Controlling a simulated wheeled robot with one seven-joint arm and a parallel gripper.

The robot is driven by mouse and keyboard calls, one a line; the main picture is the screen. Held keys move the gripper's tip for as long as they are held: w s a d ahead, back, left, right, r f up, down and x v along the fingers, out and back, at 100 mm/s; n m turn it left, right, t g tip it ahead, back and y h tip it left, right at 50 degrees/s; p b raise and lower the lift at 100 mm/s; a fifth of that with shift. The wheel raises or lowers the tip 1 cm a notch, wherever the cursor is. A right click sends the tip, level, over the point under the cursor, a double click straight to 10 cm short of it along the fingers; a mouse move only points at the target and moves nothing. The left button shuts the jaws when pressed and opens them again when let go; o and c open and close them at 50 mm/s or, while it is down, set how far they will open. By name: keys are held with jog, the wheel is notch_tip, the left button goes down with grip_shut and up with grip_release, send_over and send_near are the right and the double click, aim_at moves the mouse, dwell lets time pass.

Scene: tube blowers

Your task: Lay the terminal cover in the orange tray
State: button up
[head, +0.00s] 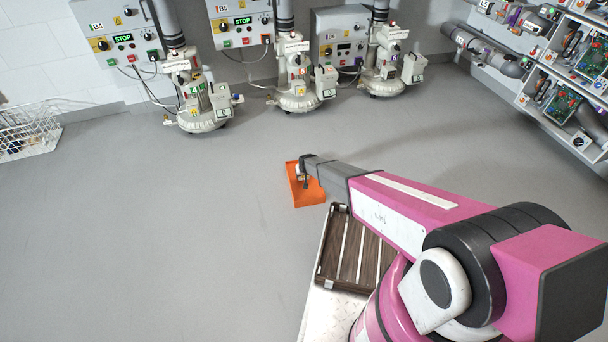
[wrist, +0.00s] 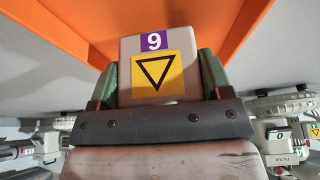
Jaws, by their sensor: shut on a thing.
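The terminal cover (wrist: 157,50) is a pale grey block with a purple "9" label and a yellow triangle sign, seen in the middle of the wrist view. My gripper (wrist: 158,82) is shut on it, with a greenish finger at each side. The orange tray (head: 310,194) is at the middle of the head view, and my gripper (head: 302,174) is over its upper part there. In the wrist view orange tray surfaces (wrist: 65,25) fill the top behind the cover. The gap between cover and tray cannot be judged.
Several blowers, such as this one (head: 200,105), line the back wall. A white wire basket (head: 27,128) is at far left. Open floor (head: 180,220) lies left of the tray.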

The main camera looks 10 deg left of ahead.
jog(key=shift+f, duration=0.6)
jog(key=o, duration=1)
jog(key=shift+r, duration=0.15)
jog(key=shift+r, duration=0.25)
jog(key=v, duration=1.3)
jog(key=s+d+r+m+g+h, duration=0.1)
jog(key=s+d+r, duration=0.2)
jog(key=d+r, duration=0.65)
jog(key=s+d+r+m+g, duration=0.1)
jog(key=s+d+r, duration=0.3)
jog(key=d+r, duration=0.55)
jog(key=s+d+r+m+g+h, duration=0.1)
jog(key=s+d+r+m, duration=0.15)
jog(key=d+r, duration=0.7)
jog(key=s+d+r+g, duration=0.1)
jog(key=s+d+r, duration=0.7)
jog(key=s+d, duration=0.3)
jog(key=d, duration=0.3)
jog(key=shift+s+m, duration=0.3)
jog(key=shift+m, duration=0.05)
